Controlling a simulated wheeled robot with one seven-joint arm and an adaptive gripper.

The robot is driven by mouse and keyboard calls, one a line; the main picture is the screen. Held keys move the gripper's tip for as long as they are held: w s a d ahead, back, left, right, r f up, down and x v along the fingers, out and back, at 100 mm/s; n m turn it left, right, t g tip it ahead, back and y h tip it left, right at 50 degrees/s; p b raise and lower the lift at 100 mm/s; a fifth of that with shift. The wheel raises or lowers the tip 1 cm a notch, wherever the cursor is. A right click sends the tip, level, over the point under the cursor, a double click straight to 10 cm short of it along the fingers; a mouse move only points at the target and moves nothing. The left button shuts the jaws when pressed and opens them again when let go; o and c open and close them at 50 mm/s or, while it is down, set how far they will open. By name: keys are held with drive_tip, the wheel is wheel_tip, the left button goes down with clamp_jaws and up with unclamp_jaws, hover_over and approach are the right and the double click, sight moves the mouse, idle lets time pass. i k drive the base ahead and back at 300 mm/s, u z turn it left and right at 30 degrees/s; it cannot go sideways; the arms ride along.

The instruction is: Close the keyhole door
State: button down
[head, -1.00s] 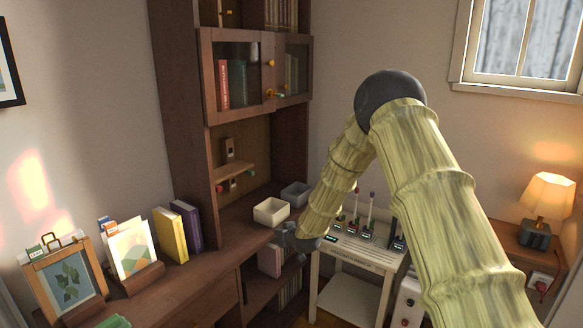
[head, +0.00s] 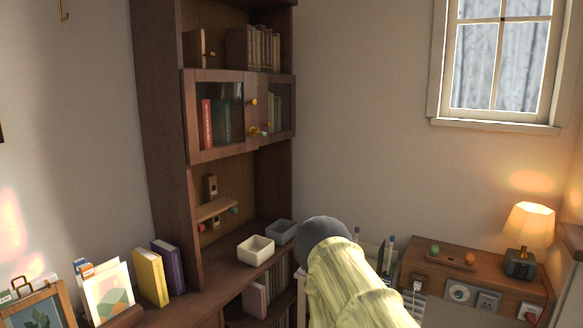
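A wooden wall cabinet with two glazed doors is in the upper left-centre of the head view. The left door (head: 195,110) has a glass pane with red and teal books behind it. A yellow knob (head: 253,101) and a brass-coloured piece lower down (head: 254,131) are near where the doors meet. The right door (head: 288,105) is narrower in view. I cannot make out a keyhole, or tell whether either door stands slightly ajar. My gripper is out of view; only my arm's dark joint and pale ribbed link show at the bottom centre, below and right of the cabinet.
A white square bowl (head: 256,250) and a grey one (head: 281,232) sit on the desk below the cabinet. Yellow (head: 150,277) and purple books stand left of them. A lamp (head: 527,228) stands on a side table at right. The wall right of the cabinet is clear.

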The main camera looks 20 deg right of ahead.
sight(248, 79)
drive_tip(key=z, duration=0.25)
drive_tip(key=i, duration=0.95)
drive_tip(key=u, duration=0.85)
